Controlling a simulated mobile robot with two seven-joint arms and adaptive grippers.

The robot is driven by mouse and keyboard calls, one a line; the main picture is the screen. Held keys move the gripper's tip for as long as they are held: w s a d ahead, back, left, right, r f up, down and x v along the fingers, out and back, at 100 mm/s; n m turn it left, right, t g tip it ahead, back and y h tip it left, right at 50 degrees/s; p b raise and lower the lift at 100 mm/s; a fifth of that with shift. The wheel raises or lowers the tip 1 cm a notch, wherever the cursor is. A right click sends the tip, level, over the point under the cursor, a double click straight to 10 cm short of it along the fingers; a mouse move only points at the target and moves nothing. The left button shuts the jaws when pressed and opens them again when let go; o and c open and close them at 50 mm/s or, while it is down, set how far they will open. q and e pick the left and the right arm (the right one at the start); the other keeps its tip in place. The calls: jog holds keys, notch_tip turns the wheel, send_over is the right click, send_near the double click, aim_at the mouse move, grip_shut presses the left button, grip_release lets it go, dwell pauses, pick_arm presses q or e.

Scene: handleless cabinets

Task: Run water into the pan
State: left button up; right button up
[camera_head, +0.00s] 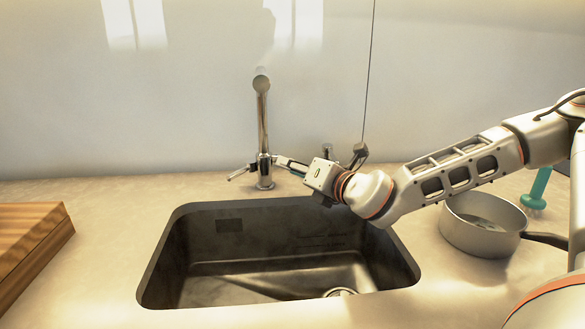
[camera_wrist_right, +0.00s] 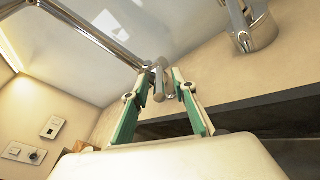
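The pan (camera_head: 466,232), metal with a dark handle, stands on the counter right of the sink; it shows no visible water. The chrome tap (camera_head: 263,130) rises behind the sink, with a thin lever (camera_head: 238,173) at its lower left. No water stream shows. My right gripper (camera_head: 283,161) is beside the tap's base, on its right. In the wrist view, its green-sided fingers (camera_wrist_right: 160,82) are spread apart, with a chrome part of the tap (camera_wrist_right: 159,84) between them; I cannot tell whether they touch it. My left gripper is not in view.
The dark sink basin (camera_head: 190,252) is empty, below my right arm. A wooden board (camera_head: 30,238) lies at left. A teal object (camera_head: 537,188) stands behind the pan. Another chrome fitting (camera_head: 360,154) is behind my wrist. The counter between sink and board is clear.

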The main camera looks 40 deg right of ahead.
jog(key=shift+s, duration=0.1)
jog(key=s+r, duration=0.1)
jog(key=s, duration=0.6)
jog(key=shift+a, duration=0.15)
dwell(0.5)
jog(key=shift+s, duration=0.15)
dwell(0.5)
